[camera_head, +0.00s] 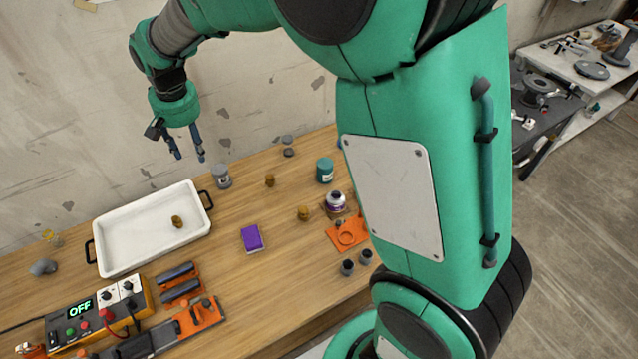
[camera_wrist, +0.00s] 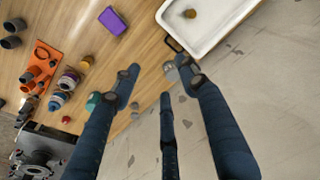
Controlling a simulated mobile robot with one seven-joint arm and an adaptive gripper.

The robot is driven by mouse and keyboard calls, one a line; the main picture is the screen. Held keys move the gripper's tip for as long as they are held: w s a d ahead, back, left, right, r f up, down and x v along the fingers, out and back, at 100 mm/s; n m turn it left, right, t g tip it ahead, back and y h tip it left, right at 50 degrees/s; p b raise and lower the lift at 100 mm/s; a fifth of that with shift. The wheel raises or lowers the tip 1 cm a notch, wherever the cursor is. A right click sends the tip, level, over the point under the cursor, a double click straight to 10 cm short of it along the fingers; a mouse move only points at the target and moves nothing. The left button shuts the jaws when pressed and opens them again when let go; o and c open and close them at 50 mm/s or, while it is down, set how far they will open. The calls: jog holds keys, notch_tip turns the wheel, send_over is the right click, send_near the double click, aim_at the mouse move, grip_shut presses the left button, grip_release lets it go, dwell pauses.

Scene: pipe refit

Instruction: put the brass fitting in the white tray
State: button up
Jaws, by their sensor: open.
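The white tray (camera_head: 135,240) lies on the wooden table at the left and also shows at the top of the wrist view (camera_wrist: 220,18). One small brass fitting (camera_head: 177,221) lies inside it, also seen in the wrist view (camera_wrist: 190,13). Two similar brass-coloured pieces stand on the table right of the tray: one farther back (camera_head: 270,181) and one nearer (camera_head: 304,213). My gripper (camera_head: 190,158) is open and empty, raised above the back edge of the table near the wall. Its spread fingers also show in the wrist view (camera_wrist: 158,78).
A purple block (camera_head: 252,238) lies right of the tray. A grey canister (camera_head: 222,177) and a teal jar (camera_head: 325,170) stand behind. An orange fixture (camera_head: 347,233) is at the right. A power supply (camera_head: 100,310) and tool holders (camera_head: 180,285) occupy the front left.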

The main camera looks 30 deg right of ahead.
jog(key=s+d+r+t, duration=0.1)
jog(key=s+d+r, duration=0.35)
jog(key=s, duration=0.35)
jog(key=s+d+r+t, duration=0.1)
jog(key=s+d+r, duration=0.35)
jog(key=s, duration=0.35)
jog(key=s+d+r+t, duration=0.1)
jog(key=s+d+r, duration=0.3)
jog(key=s, duration=0.5)
jog(key=s+d+f, duration=0.2)
jog(key=s+d, duration=0.2)
jog(key=s, duration=0.6)
jog(key=shift+s+d+f+n+t+h, duration=0.2)
jog(key=shift+n+t+h, duration=0.1)
jog(key=shift+n, duration=0.1)
